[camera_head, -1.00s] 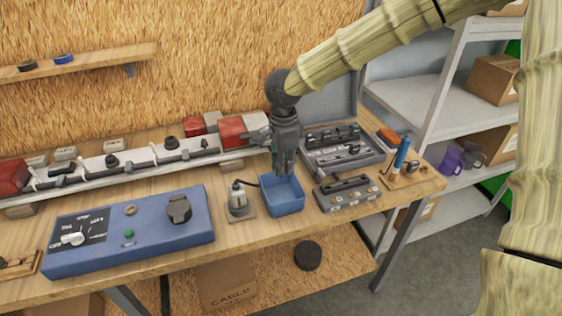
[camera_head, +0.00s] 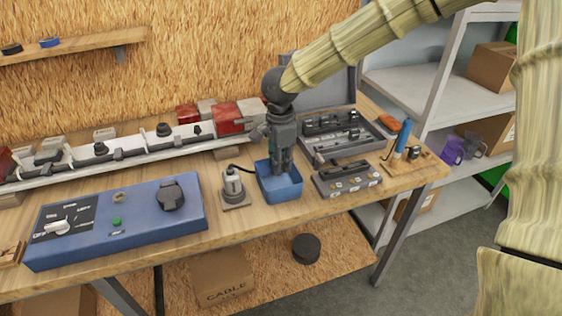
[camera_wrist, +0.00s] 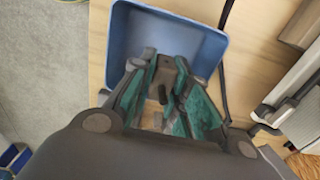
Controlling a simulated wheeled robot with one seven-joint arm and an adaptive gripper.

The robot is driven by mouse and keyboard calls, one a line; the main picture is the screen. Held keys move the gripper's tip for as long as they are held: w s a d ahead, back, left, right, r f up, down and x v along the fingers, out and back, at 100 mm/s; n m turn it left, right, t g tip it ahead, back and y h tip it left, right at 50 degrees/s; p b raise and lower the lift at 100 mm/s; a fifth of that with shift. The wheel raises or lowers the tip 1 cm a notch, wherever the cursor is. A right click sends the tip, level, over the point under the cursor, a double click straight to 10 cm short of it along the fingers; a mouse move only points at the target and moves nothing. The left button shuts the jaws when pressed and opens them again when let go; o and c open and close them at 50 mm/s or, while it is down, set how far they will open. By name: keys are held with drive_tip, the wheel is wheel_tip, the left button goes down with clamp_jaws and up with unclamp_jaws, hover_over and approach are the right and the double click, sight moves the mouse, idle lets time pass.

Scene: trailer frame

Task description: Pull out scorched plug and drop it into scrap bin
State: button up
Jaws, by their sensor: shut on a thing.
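My gripper (camera_head: 282,170) points straight down over the blue scrap bin (camera_head: 281,190), its fingertips at or just inside the bin's opening. In the wrist view my gripper (camera_wrist: 165,98) has its green-padded fingers shut on a small dark grey-brown plug (camera_wrist: 168,75). The bin (camera_wrist: 205,45) lies below it in that view. The plug is mostly hidden in the head view, and I cannot make out scorch marks. The bin's floor is partly covered by the fingers.
A small metal device (camera_head: 233,188) with a black cable stands just left of the bin. A grey connector block (camera_head: 346,180) sits close on its right, with an open grey case (camera_head: 345,140) behind. A blue switch panel (camera_head: 115,222) fills the front left. The white trailer rail (camera_head: 130,148) runs behind.

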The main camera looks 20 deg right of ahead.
drive_tip(key=shift+f, duration=2.15)
drive_tip(key=shift+f+p, duration=0.15)
drive_tip(key=shift+p, duration=0.35)
idle(0.4)
drive_tip(key=o, duration=0.9)
drive_tip(key=shift+o, duration=0.3)
drive_tip(key=o, duration=0.4)
drive_tip(key=shift+c, duration=0.2)
